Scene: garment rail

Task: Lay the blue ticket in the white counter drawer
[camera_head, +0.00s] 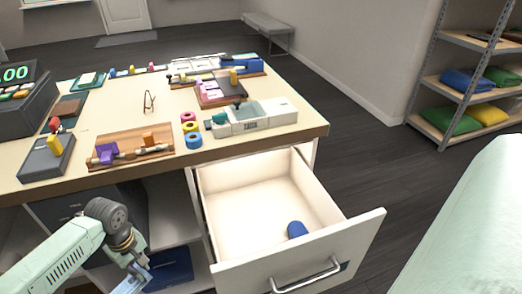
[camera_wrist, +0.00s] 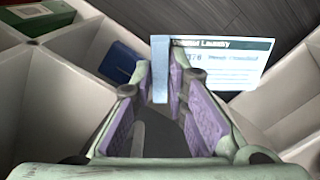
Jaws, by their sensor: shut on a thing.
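In the wrist view, my gripper (camera_wrist: 165,92) with purple pads is closed on a pale blue strip. The strip belongs to or touches a printed card with a dark header reading "Laundry", which I take as the blue ticket (camera_wrist: 222,72); the join is partly hidden. In the head view, my gripper is at the bottom left, beside the counter's lower shelf and left of the drawer, mostly cut off by the frame edge. The white counter drawer (camera_head: 232,220) is pulled open. A small rounded dark blue thing (camera_head: 297,229) lies inside near its front.
The counter top (camera_head: 105,115) above holds a register (camera_head: 25,100), tool boards and several coloured rings. A dark blue item (camera_head: 168,268) lies on the lower shelf. In the wrist view, a blue box (camera_wrist: 121,62) and a green box (camera_wrist: 40,16) sit in white compartments.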

